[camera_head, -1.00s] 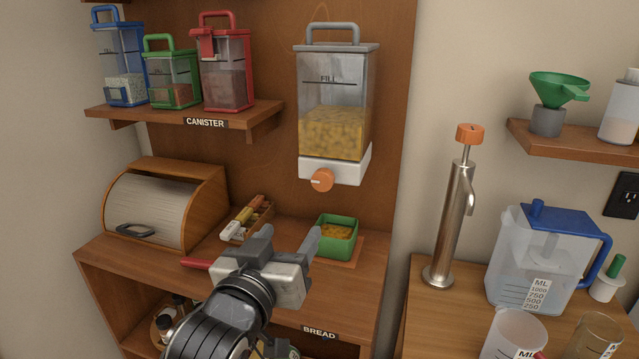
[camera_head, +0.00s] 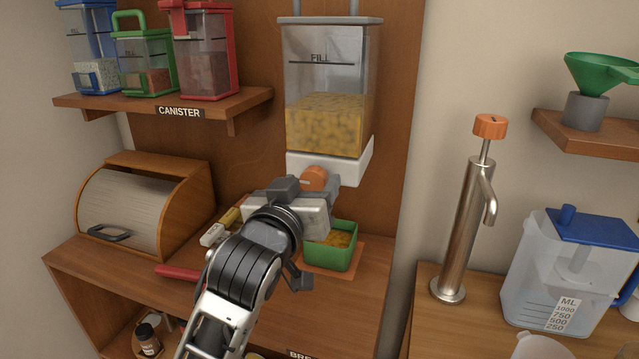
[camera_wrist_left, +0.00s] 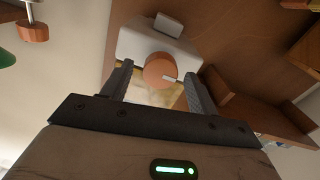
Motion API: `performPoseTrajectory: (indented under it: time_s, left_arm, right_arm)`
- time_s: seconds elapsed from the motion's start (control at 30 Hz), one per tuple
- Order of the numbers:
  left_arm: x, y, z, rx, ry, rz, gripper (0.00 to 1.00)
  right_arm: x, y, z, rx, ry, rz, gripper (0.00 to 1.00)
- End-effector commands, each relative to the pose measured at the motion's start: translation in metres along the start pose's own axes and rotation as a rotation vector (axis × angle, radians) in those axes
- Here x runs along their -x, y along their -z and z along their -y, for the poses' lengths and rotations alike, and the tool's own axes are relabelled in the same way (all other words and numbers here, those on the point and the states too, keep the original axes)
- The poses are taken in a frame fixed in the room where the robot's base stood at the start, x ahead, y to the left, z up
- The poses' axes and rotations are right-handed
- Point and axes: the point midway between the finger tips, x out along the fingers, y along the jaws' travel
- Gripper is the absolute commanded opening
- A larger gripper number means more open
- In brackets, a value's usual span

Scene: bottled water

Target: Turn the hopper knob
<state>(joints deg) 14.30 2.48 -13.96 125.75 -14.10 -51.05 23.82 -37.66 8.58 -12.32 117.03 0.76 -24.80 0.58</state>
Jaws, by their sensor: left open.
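The hopper (camera_head: 330,95) hangs on the wooden back panel, a clear box with yellow contents and a white base (camera_head: 352,166). Its orange round knob (camera_head: 314,178) is on the front of the base. My left gripper (camera_head: 309,186) is open just in front of the knob and partly covers it. My right gripper is not in view.
A green container (camera_head: 345,258) with yellow contents stands below the hopper. A roll-top bread box (camera_head: 140,210) is at left, under the canister shelf (camera_head: 245,100). A steel tap (camera_head: 462,230) and a clear jug (camera_head: 540,275) stand at right.

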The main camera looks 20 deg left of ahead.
Motion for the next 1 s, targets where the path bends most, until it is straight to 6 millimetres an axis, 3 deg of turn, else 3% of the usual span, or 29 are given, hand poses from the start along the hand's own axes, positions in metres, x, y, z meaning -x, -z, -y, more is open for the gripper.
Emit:
performPoseTrajectory:
  time_s: [0.3,0.47,0.77,1.0]
  left_arm:
    - [-0.001,0.000,0.001,0.000,0.002,0.000,0.59]
    - [-0.001,0.000,0.001,0.000,0.002,0.000,0.15]
    - [-0.001,0.001,0.001,-0.023,0.002,0.002,0.15]
    - [-0.002,0.003,0.000,-0.135,0.002,0.005,0.15]
  right_arm:
    - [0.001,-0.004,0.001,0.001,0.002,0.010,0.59]
    - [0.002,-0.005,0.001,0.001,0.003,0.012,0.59]
    - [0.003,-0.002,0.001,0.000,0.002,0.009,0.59]
    - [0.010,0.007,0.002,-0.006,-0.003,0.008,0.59]
